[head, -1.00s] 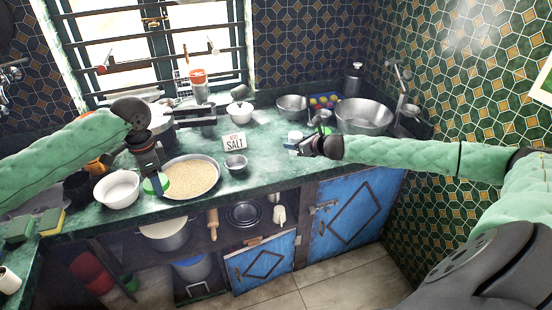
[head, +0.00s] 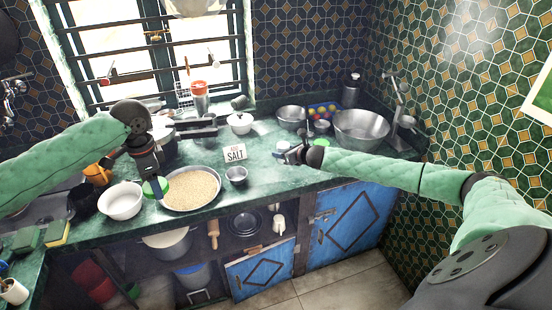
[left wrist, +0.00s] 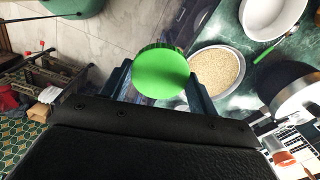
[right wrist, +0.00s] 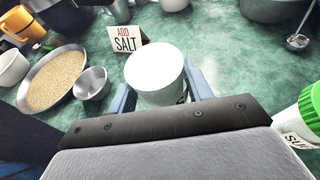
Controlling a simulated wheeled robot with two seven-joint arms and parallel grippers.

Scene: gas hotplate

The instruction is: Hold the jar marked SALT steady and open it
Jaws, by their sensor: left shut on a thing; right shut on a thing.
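No jar shows under the lid. My right gripper (head: 287,151) is shut around a white-topped jar (right wrist: 156,72) with no green lid on it. The jar looks upright; its label is mostly hidden by the finger, so its marking cannot be read. I cannot tell whether its base touches the counter. A card reading ADD SALT (right wrist: 124,39) stands beside it. The lid and jar are well apart.
A green-lidded jar (right wrist: 307,112) with a partly visible label stands close to my right gripper. The pan of grain (head: 211,204), a small metal bowl (head: 236,176) and a white bowl (head: 120,202) occupy the front counter.

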